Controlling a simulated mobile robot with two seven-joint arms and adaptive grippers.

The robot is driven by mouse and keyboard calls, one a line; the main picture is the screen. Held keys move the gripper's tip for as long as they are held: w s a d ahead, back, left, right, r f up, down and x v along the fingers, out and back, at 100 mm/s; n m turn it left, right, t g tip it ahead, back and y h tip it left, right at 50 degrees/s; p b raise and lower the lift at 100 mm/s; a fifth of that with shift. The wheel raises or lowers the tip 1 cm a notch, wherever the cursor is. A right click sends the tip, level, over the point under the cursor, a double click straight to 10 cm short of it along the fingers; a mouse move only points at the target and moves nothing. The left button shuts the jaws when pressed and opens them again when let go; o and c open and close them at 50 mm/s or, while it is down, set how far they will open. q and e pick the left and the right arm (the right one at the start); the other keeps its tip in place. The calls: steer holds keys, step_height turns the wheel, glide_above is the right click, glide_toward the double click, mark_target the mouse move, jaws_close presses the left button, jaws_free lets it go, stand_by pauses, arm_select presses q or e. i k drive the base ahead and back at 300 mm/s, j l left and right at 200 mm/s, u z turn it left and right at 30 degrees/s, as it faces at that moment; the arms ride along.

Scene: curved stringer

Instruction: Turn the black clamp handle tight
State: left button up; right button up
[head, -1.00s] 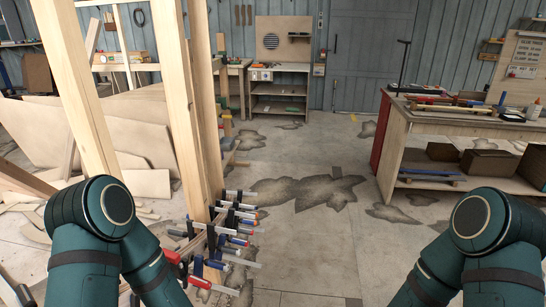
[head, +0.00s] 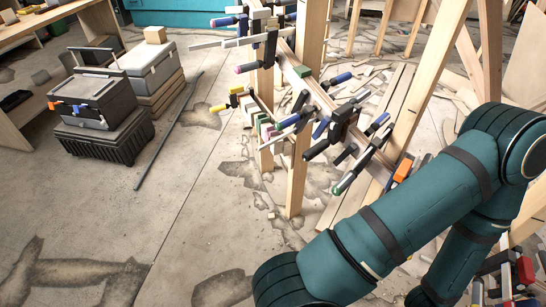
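Several bar clamps sit along a curved wooden stringer (head: 308,88) held up on wooden posts. A clamp with a black body (head: 342,124) is near the middle right of the stringer, and a black handle (head: 316,150) sticks out from it to the lower left. Other clamps have dark parts and blue, red, green or yellow handle ends, so I cannot tell for sure which black handle is the task's. One of my teal arms crosses the lower right. Neither gripper is in view.
Grey tool cases (head: 95,103) and a pale case (head: 148,65) stand on the floor at the left, with a thin dark bar (head: 168,130) beside them. A wooden post (head: 425,95) rises at the right. Lumber litters the floor behind. The lower left floor is open.

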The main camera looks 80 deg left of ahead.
mark_target(309, 155)
steer(key=k+l+u, duration=0.1)
steer(key=u, duration=2.3)
